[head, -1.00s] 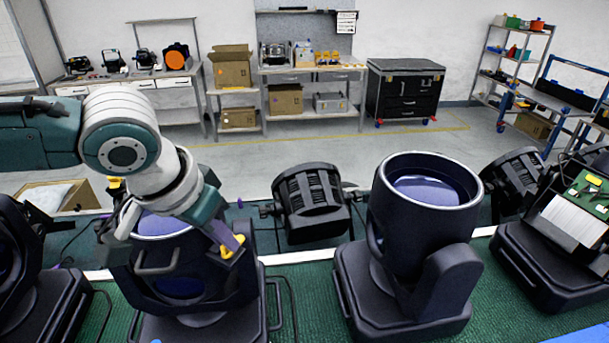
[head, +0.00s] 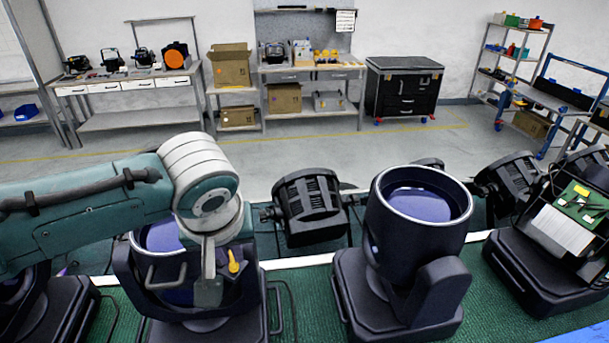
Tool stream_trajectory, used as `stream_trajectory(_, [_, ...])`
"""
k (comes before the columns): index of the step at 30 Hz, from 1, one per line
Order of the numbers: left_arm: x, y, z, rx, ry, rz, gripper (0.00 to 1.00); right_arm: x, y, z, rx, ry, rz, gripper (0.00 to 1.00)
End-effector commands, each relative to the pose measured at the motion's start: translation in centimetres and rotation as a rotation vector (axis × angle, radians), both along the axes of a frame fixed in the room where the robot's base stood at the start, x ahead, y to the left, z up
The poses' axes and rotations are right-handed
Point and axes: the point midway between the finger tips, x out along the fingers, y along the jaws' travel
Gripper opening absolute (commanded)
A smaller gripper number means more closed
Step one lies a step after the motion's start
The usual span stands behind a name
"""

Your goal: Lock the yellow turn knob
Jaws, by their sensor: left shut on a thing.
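The yellow turn knob (head: 233,261) is on the side of the dark moving-head lamp (head: 247,295) at left of centre, its handle pointing up. My left arm crosses in from the left and covers part of the lamp's head and yoke. My right gripper is not in view.
A second moving-head lamp (head: 427,278) stands to the right on the green mat (head: 310,310). A smaller black light (head: 308,207) is behind, between them. Another unit with an opened side (head: 555,235) is at far right. A black lamp base (head: 50,305) is at left.

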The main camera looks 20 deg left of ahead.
Motion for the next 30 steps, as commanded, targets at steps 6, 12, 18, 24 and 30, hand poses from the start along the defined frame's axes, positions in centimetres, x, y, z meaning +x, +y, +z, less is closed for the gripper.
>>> stream_trajectory(6, [0.1, -0.3, -0.1, -0.004, 0.002, 0.208, 0.0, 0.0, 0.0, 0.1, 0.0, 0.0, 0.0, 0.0])
stream_trajectory(12, [0.3, -0.4, -0.2, -0.002, 0.002, 0.398, 0.0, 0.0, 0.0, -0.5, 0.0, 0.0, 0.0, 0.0])
stream_trajectory(18, [0.5, -0.5, -0.3, -0.002, 0.001, 0.578, 0.0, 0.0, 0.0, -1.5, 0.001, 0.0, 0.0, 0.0])
stream_trajectory(24, [0.6, -0.4, -0.3, 0.001, 0.0, 0.729, 0.0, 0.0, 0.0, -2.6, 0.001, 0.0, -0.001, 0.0])
stream_trajectory(30, [0.7, -0.4, -0.2, 0.001, -0.001, 0.835, 0.0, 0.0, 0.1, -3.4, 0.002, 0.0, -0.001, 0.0])
